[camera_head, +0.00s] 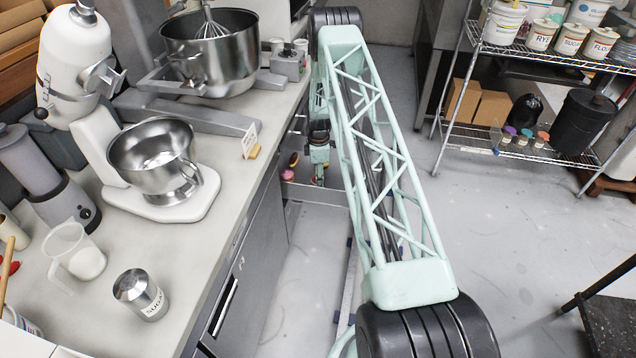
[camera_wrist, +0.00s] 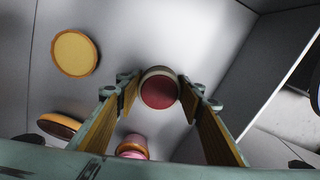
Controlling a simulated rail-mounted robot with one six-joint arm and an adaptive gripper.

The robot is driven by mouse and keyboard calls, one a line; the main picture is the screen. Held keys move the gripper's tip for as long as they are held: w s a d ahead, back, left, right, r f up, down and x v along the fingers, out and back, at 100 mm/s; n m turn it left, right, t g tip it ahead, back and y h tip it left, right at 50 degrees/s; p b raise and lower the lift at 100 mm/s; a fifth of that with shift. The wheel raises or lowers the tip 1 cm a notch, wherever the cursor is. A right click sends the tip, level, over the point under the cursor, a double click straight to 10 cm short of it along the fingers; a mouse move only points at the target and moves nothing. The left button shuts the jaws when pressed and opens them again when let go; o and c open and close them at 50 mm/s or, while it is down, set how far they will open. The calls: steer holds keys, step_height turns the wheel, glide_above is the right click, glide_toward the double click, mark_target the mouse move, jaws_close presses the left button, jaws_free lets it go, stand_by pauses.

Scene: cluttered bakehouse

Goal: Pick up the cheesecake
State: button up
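A small round cake (camera_wrist: 160,91) with a red top and pale side, possibly the cheesecake, is in the wrist view. It lies on the light floor of an open drawer. My gripper (camera_wrist: 158,84) is open, its two tan-padded fingers on either side of this cake. The fingertips are close to its sides; I cannot tell whether they touch. A flat yellow round with a brown rim (camera_wrist: 75,53) lies apart to the left; it could also be a cheesecake. In the head view my gripper (camera_head: 319,167) reaches down into the drawer, and the red-topped cake cannot be made out.
A pink-topped pastry (camera_wrist: 132,147) is close to the left finger, and a brown round pastry (camera_wrist: 60,125) lies farther left. The drawer wall (camera_wrist: 232,70) rises at the right. The counter (camera_head: 215,240) with mixers stands left of the arm; a wire shelf (camera_head: 540,60) is right.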

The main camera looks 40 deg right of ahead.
steer(key=shift+r, duration=0.15)
step_height(320, 180, up, 18)
steer(key=p, duration=0.2)
stand_by(0.6)
stand_by(0.7)
